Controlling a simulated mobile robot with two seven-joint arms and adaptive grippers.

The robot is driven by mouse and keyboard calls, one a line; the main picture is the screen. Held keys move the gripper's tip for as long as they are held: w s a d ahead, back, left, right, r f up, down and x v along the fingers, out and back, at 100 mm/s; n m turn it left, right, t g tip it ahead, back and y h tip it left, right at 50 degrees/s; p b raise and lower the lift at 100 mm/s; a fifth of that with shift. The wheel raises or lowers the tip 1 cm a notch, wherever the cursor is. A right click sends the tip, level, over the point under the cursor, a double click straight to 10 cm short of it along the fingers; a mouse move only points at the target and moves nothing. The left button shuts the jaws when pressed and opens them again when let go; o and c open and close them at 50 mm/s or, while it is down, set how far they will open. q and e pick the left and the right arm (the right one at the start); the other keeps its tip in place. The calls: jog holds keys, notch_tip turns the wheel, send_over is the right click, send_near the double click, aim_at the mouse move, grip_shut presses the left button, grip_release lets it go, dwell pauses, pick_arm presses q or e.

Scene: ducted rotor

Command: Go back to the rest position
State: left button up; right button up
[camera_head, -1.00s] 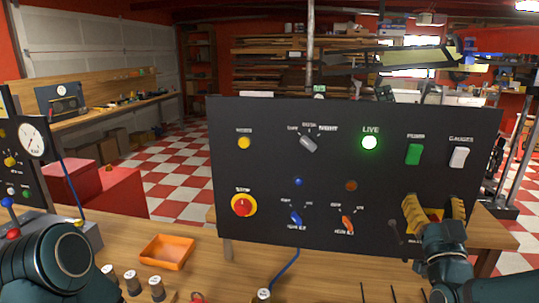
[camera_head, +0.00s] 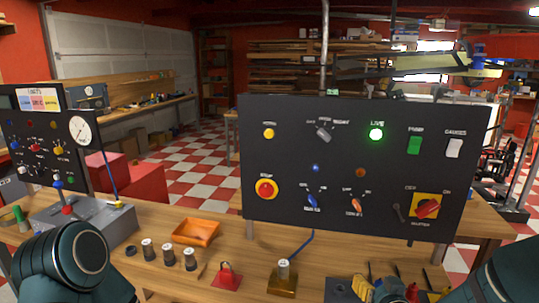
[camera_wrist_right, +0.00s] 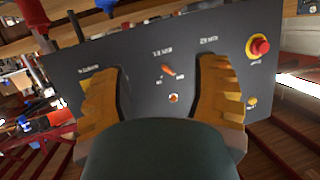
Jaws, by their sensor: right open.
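My right gripper (camera_head: 386,286) is low at the bottom edge of the head view, below the black control panel (camera_head: 300,222) and apart from it. Its ridged yellow fingers are partly cut off there. In the right wrist view the gripper (camera_wrist_right: 158,70) is open and empty, its two fingers spread, with the panel showing tilted between and behind them. The red master switch (camera_head: 428,208) on its yellow plate is uncovered at the panel's lower right. The green LIVE lamp (camera_head: 376,134) is lit. My left gripper is outside the view; only part of that arm shows at lower left.
An orange tray (camera_head: 196,232), several small cylinders, a red padlock-like piece (camera_head: 226,274) and a brass-coloured block (camera_head: 283,282) are on the wooden bench (camera_head: 150,215). A second panel with a gauge (camera_head: 80,130) and a grey box stand at left.

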jog(key=s+a+f+g+y, duration=0.1)
jog(key=s+a+f+g, duration=0.25)
jog(key=f, duration=0.45)
jog(key=s+a+f+g+y, duration=0.1)
jog(key=s+a+f+g, duration=0.25)
jog(key=f, duration=0.45)
jog(key=s+a+f+g+y, duration=0.1)
jog(key=s+a+f+g, duration=0.2)
jog(key=s, duration=0.3)
jog(key=s+a+f+g+y, duration=0.1)
jog(key=s+a+f+g, duration=0.2)
jog(key=s+a+f, duration=0.2)
jog(key=shift+s+a+f, duration=0.35)
jog(key=shift+s+f, duration=0.2)
jog(key=shift+s, duration=0.25)
